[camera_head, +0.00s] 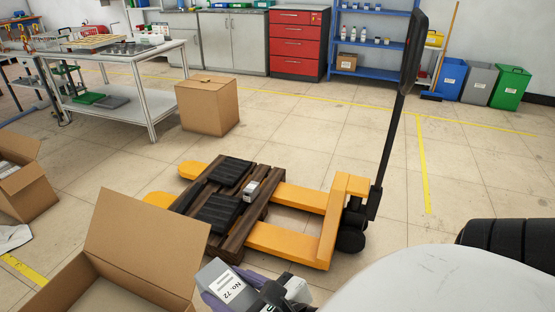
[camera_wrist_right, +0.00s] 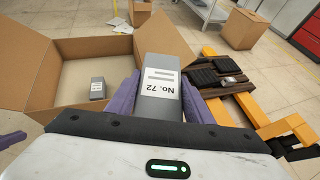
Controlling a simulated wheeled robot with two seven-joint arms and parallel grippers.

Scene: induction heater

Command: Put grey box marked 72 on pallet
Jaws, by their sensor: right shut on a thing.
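The grey box marked No. 72 (camera_head: 228,287) has a white label and shows at the bottom centre of the head view. My right gripper (camera_head: 236,291) is shut on it with purple fingers on its two sides; the right wrist view shows the box (camera_wrist_right: 160,72) between both fingers (camera_wrist_right: 158,105). The dark wooden pallet (camera_head: 264,196) lies on the yellow pallet jack, beyond the held box. Two black ribbed items (camera_head: 231,171) and a small grey item (camera_head: 251,188) are on it. A purple tip (camera_wrist_right: 12,139), apparently my left gripper, shows at the right wrist view's left edge.
An open cardboard box (camera_head: 150,240) stands close by on the left; another grey box (camera_wrist_right: 97,88) lies inside it. The yellow pallet jack (camera_head: 290,240) has an upright black handle (camera_head: 392,130). A closed carton (camera_head: 207,106) stands behind the pallet.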

